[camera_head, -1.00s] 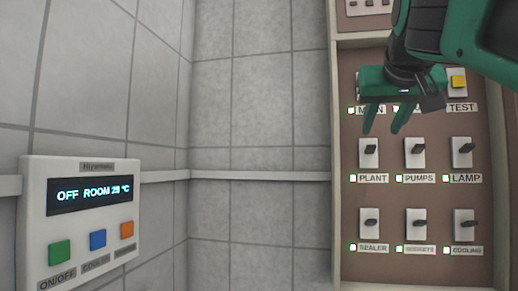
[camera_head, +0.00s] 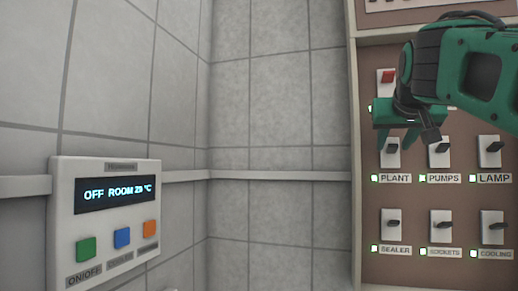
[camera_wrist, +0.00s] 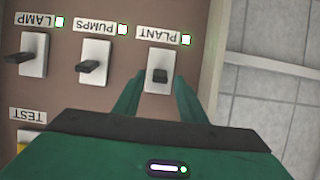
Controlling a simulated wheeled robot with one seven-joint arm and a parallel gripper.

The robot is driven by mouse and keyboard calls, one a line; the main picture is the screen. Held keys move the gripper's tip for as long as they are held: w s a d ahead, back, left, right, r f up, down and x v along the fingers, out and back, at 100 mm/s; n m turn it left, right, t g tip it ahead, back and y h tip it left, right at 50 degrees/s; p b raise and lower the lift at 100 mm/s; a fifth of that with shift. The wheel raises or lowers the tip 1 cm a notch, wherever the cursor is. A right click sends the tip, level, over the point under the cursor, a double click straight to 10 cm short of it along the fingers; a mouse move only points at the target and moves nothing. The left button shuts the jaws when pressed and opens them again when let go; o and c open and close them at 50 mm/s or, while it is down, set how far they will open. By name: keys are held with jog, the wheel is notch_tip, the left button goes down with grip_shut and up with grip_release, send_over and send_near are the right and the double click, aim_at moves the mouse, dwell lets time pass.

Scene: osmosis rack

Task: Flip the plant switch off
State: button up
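The plant switch (camera_head: 391,149) is a white plate with a dark lever on the brown panel, above its PLANT label with a lit green light. It also shows in the wrist view (camera_wrist: 160,75), upside down. My green gripper (camera_head: 400,145) is at the plant switch. In the wrist view my gripper (camera_wrist: 158,85) has its two fingers apart, one on each side of the switch plate, with the dark lever between them. I cannot tell whether the fingers touch the lever.
The pumps switch (camera_head: 439,149) and lamp switch (camera_head: 489,150) are to the right. The sealer (camera_head: 391,226), sockets (camera_head: 441,227) and cooling (camera_head: 492,227) switches are below. A red button (camera_head: 387,76) is above. A wall controller (camera_head: 105,222) reading OFF is at left.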

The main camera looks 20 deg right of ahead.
aim_at(394, 162)
grip_shut()
jog(key=shift+d, duration=0.1)
jog(key=shift+s+f+t+h, duration=0.15)
jog(key=shift+f+t+h, duration=0.15)
jog(key=shift+t, duration=0.1)
jog(key=f+t+h, duration=0.1)
jog(key=t+h, duration=0.1)
jog(key=shift+s+a+f+t, duration=0.15)
jog(key=shift+a+f+t, duration=0.15)
jog(key=shift+f, duration=0.05)
jog(key=shift+f+t+h, duration=0.7)
jog(key=shift+t+h, duration=0.2)
jog(key=shift+t, duration=0.2)
jog(key=shift+w+d+f+t+h, duration=0.1)
jog(key=shift+f+t+h, duration=0.25)
jog(key=shift+t, duration=0.2)
jog(key=shift+w+f+t+h, duration=0.1)
jog(key=shift+f+t+h, duration=0.1)
jog(key=shift+t+h, duration=0.3)
